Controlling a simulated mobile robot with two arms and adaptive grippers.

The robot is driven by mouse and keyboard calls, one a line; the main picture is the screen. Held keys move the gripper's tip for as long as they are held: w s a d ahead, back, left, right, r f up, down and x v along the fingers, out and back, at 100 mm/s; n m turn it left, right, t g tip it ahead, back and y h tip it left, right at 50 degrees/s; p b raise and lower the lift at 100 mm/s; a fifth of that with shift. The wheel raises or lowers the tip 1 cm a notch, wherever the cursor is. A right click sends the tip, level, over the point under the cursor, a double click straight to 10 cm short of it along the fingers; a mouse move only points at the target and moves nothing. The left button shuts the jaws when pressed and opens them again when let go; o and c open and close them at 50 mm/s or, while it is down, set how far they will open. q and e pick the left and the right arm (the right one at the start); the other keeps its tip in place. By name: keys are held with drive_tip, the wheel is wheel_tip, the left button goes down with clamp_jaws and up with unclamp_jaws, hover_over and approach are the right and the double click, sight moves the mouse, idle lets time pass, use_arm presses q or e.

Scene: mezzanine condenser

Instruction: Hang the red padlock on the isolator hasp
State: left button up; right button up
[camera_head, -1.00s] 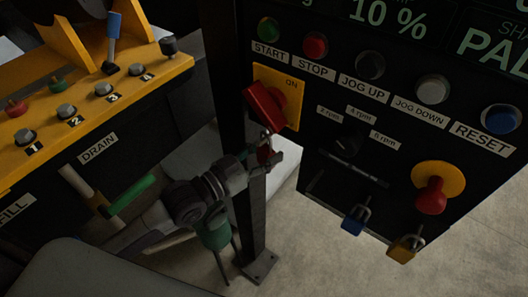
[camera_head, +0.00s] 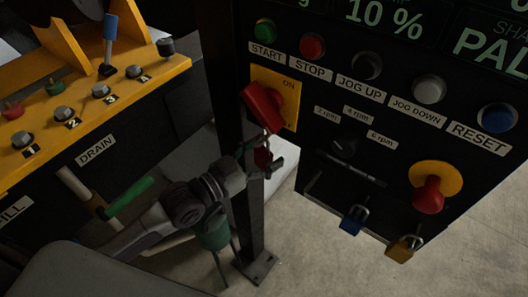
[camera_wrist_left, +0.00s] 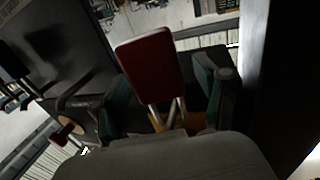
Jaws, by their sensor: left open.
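The red padlock (camera_head: 263,157) is below the red isolator handle (camera_head: 262,106) on its yellow plate (camera_head: 289,92). My left gripper (camera_head: 261,163) is at the padlock, with its jaws open. In the left wrist view the padlock (camera_wrist_left: 147,66) shows large between the spread fingers (camera_wrist_left: 165,100), with gaps beside it. Its two shackle legs run down towards a yellow-orange part partly hidden by my gripper. The hasp is too small and dark to tell whether the shackle passes through it. My right gripper is not in view.
A blue padlock (camera_head: 352,221) and a yellow padlock (camera_head: 401,250) hang at the panel's lower edge. A red stop button (camera_head: 429,196) sticks out nearby. A dark post (camera_head: 250,215) stands close behind my gripper. A yellow console (camera_head: 100,95) is at left.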

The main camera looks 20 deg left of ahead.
use_arm(q)
drive_tip(key=shift+s+a, duration=0.15)
drive_tip(key=shift+s, duration=0.05)
drive_tip(key=v, duration=1.1)
drive_tip(key=shift+s, duration=0.25)
